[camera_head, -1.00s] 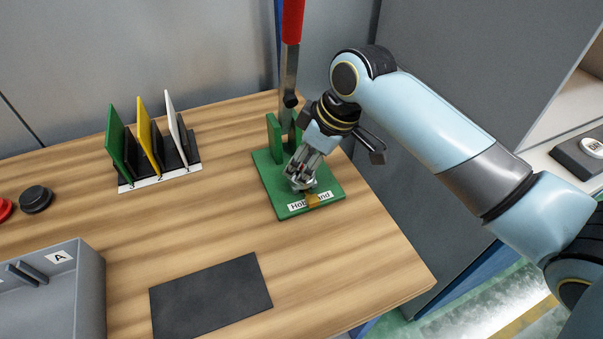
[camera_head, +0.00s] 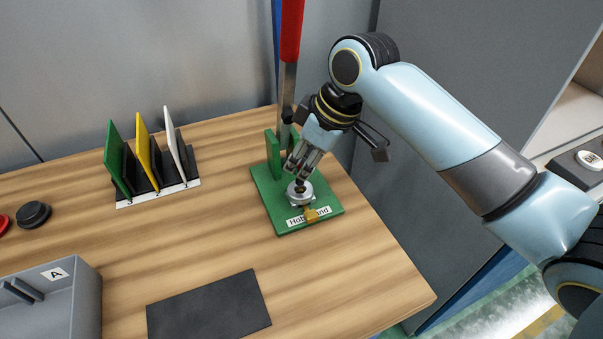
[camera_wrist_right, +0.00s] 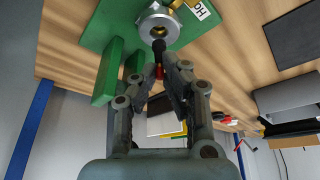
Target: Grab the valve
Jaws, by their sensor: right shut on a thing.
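The green hub stand (camera_head: 268,203) is on the wooden table and carries a silver round hub (camera_head: 300,197). A brass-coloured part (camera_head: 312,214) sits at the hub's front edge. My right gripper (camera_head: 298,170) is just above and behind the hub. In the right wrist view its fingertips (camera_wrist_right: 170,68) are closed on a small valve-like piece (camera_wrist_right: 159,48), black with a reddish end. The piece's black end points at the hub (camera_wrist_right: 157,27); I cannot tell whether it touches. My left gripper is out of view.
A tall red-handled lever (camera_head: 290,50) rises behind the stand's green uprights. A rack with green, yellow and white plates (camera_head: 140,160) stands left. A grey bin marked A (camera_head: 85,300) and a dark mat (camera_head: 210,305) lie in front. The table's right edge is close.

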